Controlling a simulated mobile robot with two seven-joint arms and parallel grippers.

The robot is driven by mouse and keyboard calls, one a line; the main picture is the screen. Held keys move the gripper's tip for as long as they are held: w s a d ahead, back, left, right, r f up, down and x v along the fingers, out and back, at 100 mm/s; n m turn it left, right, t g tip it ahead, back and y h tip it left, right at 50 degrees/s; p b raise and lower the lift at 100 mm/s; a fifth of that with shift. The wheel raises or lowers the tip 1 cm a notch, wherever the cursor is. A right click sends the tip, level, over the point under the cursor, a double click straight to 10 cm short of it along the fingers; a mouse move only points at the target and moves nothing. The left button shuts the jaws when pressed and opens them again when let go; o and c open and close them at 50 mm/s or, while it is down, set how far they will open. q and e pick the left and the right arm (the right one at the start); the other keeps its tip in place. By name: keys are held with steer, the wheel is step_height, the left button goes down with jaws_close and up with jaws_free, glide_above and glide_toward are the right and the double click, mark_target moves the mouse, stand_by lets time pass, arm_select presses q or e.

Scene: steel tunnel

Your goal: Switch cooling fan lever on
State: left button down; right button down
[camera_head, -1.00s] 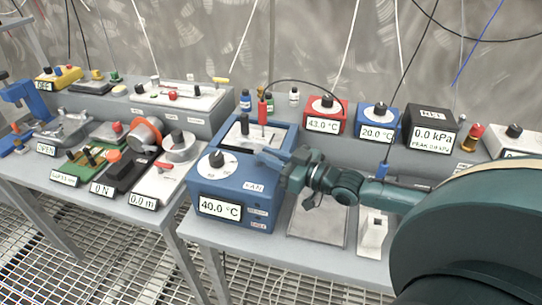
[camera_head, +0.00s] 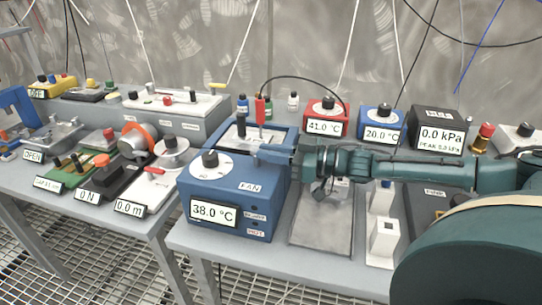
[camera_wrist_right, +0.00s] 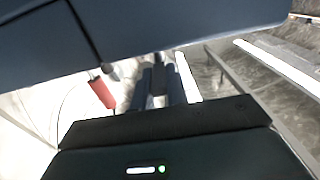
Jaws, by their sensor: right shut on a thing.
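The blue cooling box (camera_head: 232,205) stands on the table in the head view. It has a FAN label (camera_head: 250,187), a black knob on a white dial (camera_head: 211,160) and a display (camera_head: 213,212) reading 38.0 °C. My right gripper (camera_head: 272,154) is at the box's upper right edge above the FAN label, shut on what seems to be the fan lever. The lever is hidden by the fingers, so its position cannot be told. In the right wrist view the fingers (camera_wrist_right: 158,88) lie close together below a dark blue surface. My left gripper is not in view.
A red-handled probe (camera_head: 260,110) with a black cable stands upright in the box. A red 41.0 °C unit (camera_head: 326,118), a blue 20.0 °C unit (camera_head: 378,124) and a black kPa unit (camera_head: 435,130) stand behind my arm. A grey plate (camera_head: 325,220) lies right of the box.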

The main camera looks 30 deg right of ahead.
steer(key=shift+r, duration=0.1)
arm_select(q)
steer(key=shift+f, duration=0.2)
arm_select(e)
steer(key=c, duration=1.4)
jaws_free()
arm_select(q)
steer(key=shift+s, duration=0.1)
arm_select(e)
steer(key=shift+s+d, duration=0.3)
steer(key=shift+s, duration=0.05)
arm_select(q)
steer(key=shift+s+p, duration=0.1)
steer(key=shift+p, duration=0.2)
arm_select(e)
steer(key=v, duration=1.2)
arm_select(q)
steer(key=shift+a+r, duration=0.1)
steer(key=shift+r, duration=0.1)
